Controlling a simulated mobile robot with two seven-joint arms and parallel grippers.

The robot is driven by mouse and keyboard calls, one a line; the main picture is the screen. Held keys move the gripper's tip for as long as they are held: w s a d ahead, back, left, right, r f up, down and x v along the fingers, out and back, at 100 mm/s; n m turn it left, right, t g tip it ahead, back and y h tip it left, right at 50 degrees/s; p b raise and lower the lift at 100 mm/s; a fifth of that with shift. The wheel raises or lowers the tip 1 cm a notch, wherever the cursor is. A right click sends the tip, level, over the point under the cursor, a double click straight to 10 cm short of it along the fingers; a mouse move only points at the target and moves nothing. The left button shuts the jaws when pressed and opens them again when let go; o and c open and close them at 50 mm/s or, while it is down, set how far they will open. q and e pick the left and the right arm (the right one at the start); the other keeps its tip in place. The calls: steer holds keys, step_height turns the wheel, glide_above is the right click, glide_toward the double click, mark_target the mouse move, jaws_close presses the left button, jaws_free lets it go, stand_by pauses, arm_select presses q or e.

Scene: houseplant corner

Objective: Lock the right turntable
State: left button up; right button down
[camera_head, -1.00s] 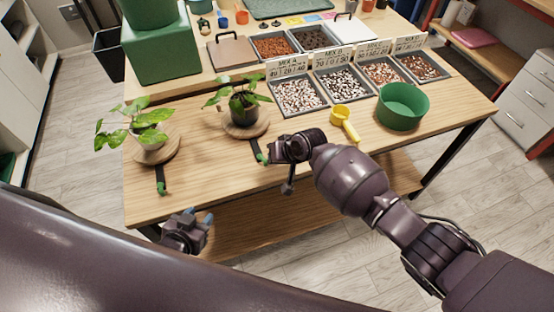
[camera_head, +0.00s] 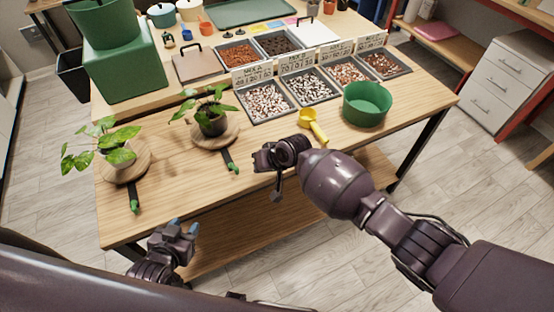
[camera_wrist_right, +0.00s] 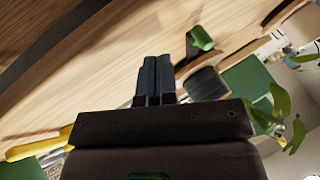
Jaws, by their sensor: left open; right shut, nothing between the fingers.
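The right turntable (camera_head: 231,138) is a round wooden disc bearing a dark pot with a leafy plant. Its black lever (camera_head: 227,157) with a green tip (camera_head: 235,169) points toward the table's front edge. My right gripper (camera_head: 258,162) is shut and empty, just right of the green tip and apart from it. In the right wrist view its dark fingers (camera_wrist_right: 155,78) are together, and the green tip (camera_wrist_right: 202,38) shows beyond them to the right. The left turntable (camera_head: 143,164) has a similar lever (camera_head: 133,197). My left gripper (camera_head: 182,228) is open and empty, in front of the table edge.
A yellow scoop (camera_head: 312,124) and a green bowl (camera_head: 367,104) lie right of my right gripper. Labelled trays of mix (camera_head: 268,102) stand behind. The wooden tabletop (camera_head: 180,190) between the two levers is clear.

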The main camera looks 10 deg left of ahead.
steer(key=s+a+p+v, duration=0.1)
steer(key=v, duration=0.8)
steer(key=shift+s, duration=0.35)
steer(key=shift+a+r, duration=0.1)
steer(key=w+r+n+t+y, duration=0.2)
steer(key=w+r+t, duration=0.35)
steer(key=r, duration=0.35)
steer(key=d+m+t+h, duration=0.15)
steer(key=d+t, duration=0.35)
steer(key=d, duration=0.7)
steer(key=s+d+f+m+t+h, duration=0.1)
steer(key=s+d+f+h, duration=0.15)
steer(key=s+d, duration=0.4)
steer(key=s+d+f+m+t+h, duration=0.15)
steer(key=s+d+f, duration=0.25)
steer(key=d, duration=0.6)
steer(key=s+d+f+m+g+h, duration=0.1)
steer(key=s+d+f+h, duration=0.1)
steer(key=s, duration=0.5)
steer(key=s+d+f+m+g+h, duration=0.1)
steer(key=s+d+f+g, duration=0.1)
steer(key=s+d+f, duration=0.3)
steer(key=shift+s+f+g+h, duration=0.3)
steer(key=shift+s+f+h, duration=0.05)
steer(key=shift+s+f, duration=0.5)
